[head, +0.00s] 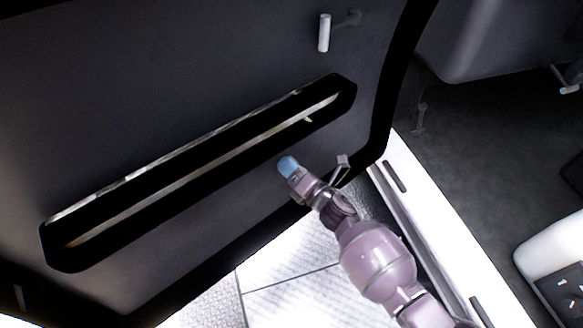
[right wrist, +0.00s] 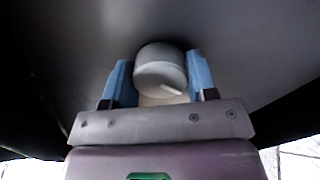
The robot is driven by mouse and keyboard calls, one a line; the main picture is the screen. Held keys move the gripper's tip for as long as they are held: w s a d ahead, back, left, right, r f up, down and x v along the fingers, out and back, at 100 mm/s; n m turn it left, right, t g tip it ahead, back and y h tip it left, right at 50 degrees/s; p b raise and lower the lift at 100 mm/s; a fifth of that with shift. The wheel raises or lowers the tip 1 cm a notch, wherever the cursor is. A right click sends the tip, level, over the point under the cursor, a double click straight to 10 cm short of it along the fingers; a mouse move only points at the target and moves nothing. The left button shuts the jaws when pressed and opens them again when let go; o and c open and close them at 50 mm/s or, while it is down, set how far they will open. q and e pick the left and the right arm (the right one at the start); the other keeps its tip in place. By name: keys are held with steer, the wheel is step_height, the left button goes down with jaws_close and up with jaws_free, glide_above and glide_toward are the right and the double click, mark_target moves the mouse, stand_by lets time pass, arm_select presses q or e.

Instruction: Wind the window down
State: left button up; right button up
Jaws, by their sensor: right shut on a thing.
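My right gripper (head: 288,167) is at the lower part of the dark door panel (head: 150,95), below the long slot. In the right wrist view its blue fingers stand on either side of a pale grey round knob (right wrist: 160,67), and it is shut on this knob. A short light line shows on the knob's face. The gripper hides the knob in the head view. A grey lever-like piece (head: 342,165) shows just right of the gripper; I cannot tell whether it joins the knob. The window glass cannot be made out. My left gripper is out of view.
A long black-rimmed recess (head: 347,92) runs slantwise across the door above the gripper. A white handle (head: 324,33) on a dark arm sticks out near the door's top right. A white sill (head: 420,205) lies right of the door, with dark floor beyond.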

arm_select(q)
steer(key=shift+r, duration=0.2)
arm_select(e)
steer(key=shift+m, duration=0.5)
steer(key=o, duration=0.9)
steer(key=shift+s+d, duration=0.1)
steer(key=shift+d, duration=0.05)
arm_select(q)
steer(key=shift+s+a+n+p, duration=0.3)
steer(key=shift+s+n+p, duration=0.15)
steer(key=shift+p, duration=0.7)
arm_select(e)
steer(key=v, duration=1)
steer(key=shift+s+d, duration=0.15)
steer(key=shift+s, duration=0.05)
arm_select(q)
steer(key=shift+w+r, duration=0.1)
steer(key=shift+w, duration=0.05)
